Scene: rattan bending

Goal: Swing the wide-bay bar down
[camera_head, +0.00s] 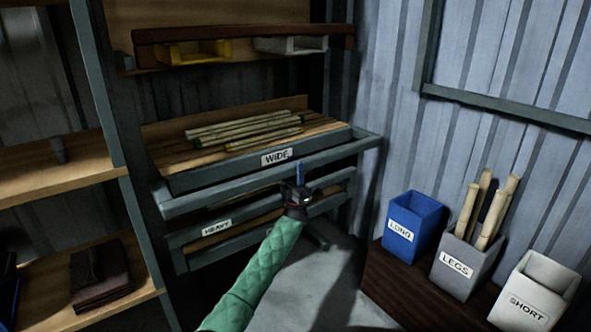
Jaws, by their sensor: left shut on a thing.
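The wide bay's bar (345,153) is a grey rail that runs across the front of the rack, just below the WIDE label (277,157). It slopes up to the right in the picture. Several rattan poles (245,130) lie on the wooden shelf of the wide bay behind it. My left gripper (298,182), at the end of a green quilted sleeve, is at the middle of the bar and shut on it. A small blue upright part shows at the gripper; the jaws hide the exact contact. My right gripper is not in view.
The HEAVY bay (217,228) lies below. Yellow (192,52) and grey trays sit on the shelf above. At right, the blue LONG bin (414,222), grey LEGS bin (462,266) with poles, and white SHORT bin (535,290) stand on a dark bench. Floor between is clear.

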